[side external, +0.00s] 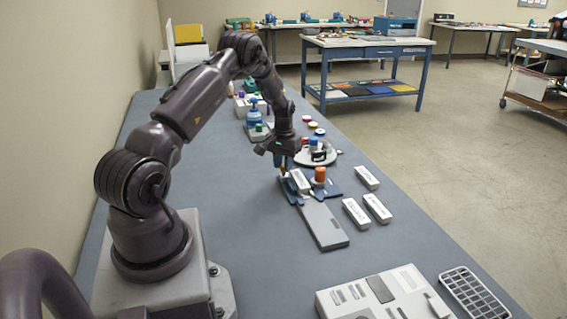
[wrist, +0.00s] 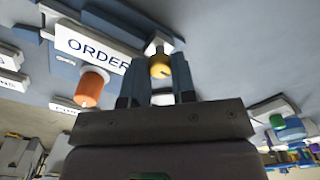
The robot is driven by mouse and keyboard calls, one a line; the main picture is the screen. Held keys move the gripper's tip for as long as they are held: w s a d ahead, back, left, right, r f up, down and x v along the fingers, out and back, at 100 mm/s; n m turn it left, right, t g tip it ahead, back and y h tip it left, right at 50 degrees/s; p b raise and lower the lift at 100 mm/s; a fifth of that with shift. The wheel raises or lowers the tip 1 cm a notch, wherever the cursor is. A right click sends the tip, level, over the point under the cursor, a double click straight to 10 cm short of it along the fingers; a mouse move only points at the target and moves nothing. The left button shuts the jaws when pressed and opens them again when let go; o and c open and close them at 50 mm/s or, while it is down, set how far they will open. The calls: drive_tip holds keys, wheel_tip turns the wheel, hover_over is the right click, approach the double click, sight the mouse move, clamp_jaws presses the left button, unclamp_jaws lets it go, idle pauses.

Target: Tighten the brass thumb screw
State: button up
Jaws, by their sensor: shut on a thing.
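The brass thumb screw (wrist: 160,68) shows in the wrist view between the two dark blue fingers of my gripper (wrist: 158,78). My gripper is shut on the screw. In the side view my gripper (side external: 282,166) points down at the left end of a blue and grey fixture (side external: 325,228). The screw is tiny there and mostly hidden by the fingers. A white block lettered "ORDER" (wrist: 95,42) sits on the fixture next to the screw. How far the screw is turned in cannot be told.
An orange knob (side external: 320,174) stands close to the right of my gripper. White labelled blocks (side external: 355,212) lie to the right. A round tray with small jars (side external: 316,156) and a blue bottle (side external: 254,113) stand behind. A grey-white panel (side external: 385,296) lies in front. The left table surface is clear.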

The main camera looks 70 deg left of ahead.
drive_tip(key=o, duration=0.9)
drive_tip(key=shift+o, duration=0.2)
wheel_tip(320, 180, up, 13)
drive_tip(key=s+d+r+m+t, duration=0.2)
drive_tip(key=s+d+r+m, duration=0.1)
drive_tip(key=d, duration=0.9)
drive_tip(key=s+d+r+m+t, duration=0.1)
drive_tip(key=s+d+r+m, duration=0.2)
drive_tip(key=d, duration=1)
drive_tip(key=s+d+r+m+t, duration=0.2)
drive_tip(key=s+d+r, duration=0.5)
drive_tip(key=d+r, duration=0.4)
drive_tip(key=shift+s+d+r+m+t, duration=0.15)
drive_tip(key=shift+s+d+m+t, duration=0.2)
drive_tip(key=shift+d, duration=0.55)
